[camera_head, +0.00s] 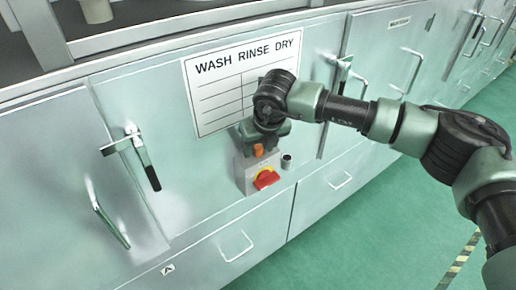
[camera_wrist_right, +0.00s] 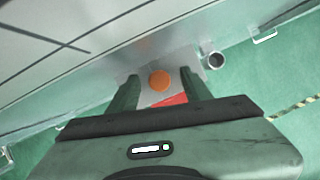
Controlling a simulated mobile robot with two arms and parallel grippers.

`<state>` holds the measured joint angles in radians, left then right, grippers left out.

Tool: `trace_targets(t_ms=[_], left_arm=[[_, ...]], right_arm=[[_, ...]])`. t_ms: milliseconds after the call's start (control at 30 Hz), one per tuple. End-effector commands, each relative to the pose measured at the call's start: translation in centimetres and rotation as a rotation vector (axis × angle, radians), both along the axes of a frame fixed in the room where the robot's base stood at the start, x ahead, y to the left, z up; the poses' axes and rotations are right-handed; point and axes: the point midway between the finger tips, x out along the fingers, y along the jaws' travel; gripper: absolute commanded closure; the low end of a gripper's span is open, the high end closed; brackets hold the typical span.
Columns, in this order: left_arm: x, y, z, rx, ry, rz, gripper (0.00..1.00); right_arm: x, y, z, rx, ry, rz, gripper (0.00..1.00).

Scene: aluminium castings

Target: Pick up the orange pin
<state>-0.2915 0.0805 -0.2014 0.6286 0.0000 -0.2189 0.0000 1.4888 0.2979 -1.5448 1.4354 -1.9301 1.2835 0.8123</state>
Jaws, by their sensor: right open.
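The orange pin (camera_head: 258,150) stands on top of a small grey switch box on the cabinet front. In the right wrist view the orange pin (camera_wrist_right: 159,79) shows as a round top. My right gripper (camera_head: 262,141) is just above the box, pointing down. In the right wrist view my right gripper (camera_wrist_right: 159,76) is open, with one finger on each side of the pin and a gap to each. I cannot tell how far down the fingers reach along it. The pin's lower part is hidden. My left gripper is out of view.
The grey box (camera_head: 247,182) carries a red rotary switch (camera_head: 266,180). A small dark-mouthed cup (camera_head: 287,161) sits to its right. A WASH RINSE DRY board (camera_head: 215,92) is close behind the arm. Door handles (camera_head: 150,165) stick out from the cabinets. Green floor (camera_head: 370,220) is clear at right.

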Motion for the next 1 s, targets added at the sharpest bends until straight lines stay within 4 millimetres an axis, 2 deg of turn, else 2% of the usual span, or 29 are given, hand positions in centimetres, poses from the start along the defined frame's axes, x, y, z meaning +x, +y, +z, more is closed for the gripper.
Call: trace_targets(t_ms=[100,133,300,433,733,867,1000], left_arm=[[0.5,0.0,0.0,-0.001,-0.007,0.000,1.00],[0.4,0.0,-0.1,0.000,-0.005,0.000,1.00],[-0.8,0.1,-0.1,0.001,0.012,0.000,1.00],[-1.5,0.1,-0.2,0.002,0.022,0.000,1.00],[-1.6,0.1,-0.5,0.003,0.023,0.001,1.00],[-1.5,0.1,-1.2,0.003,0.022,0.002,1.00],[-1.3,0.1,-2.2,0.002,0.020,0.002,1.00]], right_arm=[[0.0,0.0,0.0,0.000,0.000,0.000,0.51],[0.0,0.0,0.0,0.000,0.000,0.000,0.54],[0.0,0.0,0.0,-0.001,0.000,0.000,1.00],[0.0,0.0,0.0,-0.001,0.000,-0.001,1.00],[0.1,-0.1,0.4,-0.001,-0.001,-0.002,1.00],[0.1,0.0,1.6,0.001,-0.003,-0.001,1.00],[0.1,0.0,3.6,0.001,-0.004,-0.002,1.00]])
